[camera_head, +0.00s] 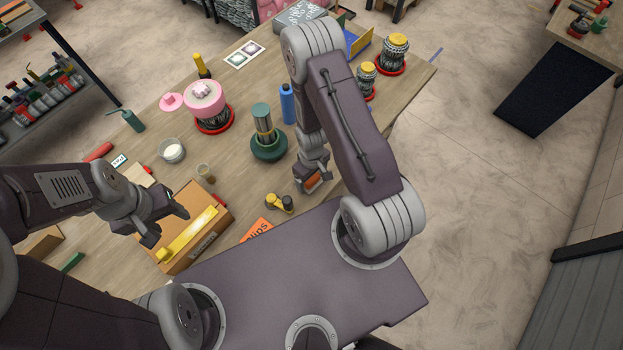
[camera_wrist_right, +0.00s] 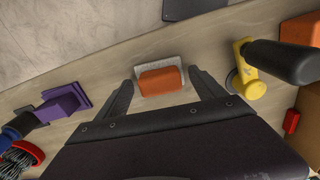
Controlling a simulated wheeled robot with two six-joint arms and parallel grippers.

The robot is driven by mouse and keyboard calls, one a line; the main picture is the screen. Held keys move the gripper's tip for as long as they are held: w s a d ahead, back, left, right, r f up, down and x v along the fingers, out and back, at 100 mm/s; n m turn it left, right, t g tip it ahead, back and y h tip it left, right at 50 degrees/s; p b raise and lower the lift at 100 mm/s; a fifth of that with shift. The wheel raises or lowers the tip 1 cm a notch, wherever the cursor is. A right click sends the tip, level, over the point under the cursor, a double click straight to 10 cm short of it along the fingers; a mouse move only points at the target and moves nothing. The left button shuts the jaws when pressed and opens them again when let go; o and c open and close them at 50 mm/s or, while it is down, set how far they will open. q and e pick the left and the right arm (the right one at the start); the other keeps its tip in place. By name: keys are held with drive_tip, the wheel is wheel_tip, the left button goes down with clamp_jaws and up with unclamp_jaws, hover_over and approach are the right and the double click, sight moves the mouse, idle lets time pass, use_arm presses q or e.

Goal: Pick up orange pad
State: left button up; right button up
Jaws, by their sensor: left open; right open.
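The orange pad (camera_wrist_right: 160,81) lies on a small pale grey holder (camera_wrist_right: 171,93) on the wooden table in the right wrist view. My right gripper (camera_wrist_right: 160,88) is open, its two fingers on either side of the pad with gaps to both. In the head view the orange pad (camera_head: 312,182) is partly hidden by my right gripper (camera_head: 314,178), which is over it. Whether the fingers are down at the pad's height I cannot tell. My left gripper (camera_head: 167,223) is open and empty above a brown box with a yellow bar (camera_head: 190,234).
A yellow and black tool (camera_head: 280,202) stands close by; it shows in the right wrist view (camera_wrist_right: 246,75). A purple piece (camera_wrist_right: 62,103) lies on the other side. A green stand (camera_head: 267,146) and blue bottle (camera_head: 288,104) are farther back.

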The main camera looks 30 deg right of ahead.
drive_tip(key=c, duration=1.5)
drive_tip(key=shift+w+r, duration=0.1)
drive_tip(key=shift+r, duration=0.4)
wheel_tip(320, 180, up, 2)
drive_tip(key=shift+r+b, duration=0.25)
drive_tip(key=shift+b, duration=0.4)
drive_tip(key=s+d+r+p, duration=0.6)
drive_tip(key=s+r+p, duration=0.1)
drive_tip(key=s+p, duration=0.3)
drive_tip(key=shift+d+r, duration=0.25)
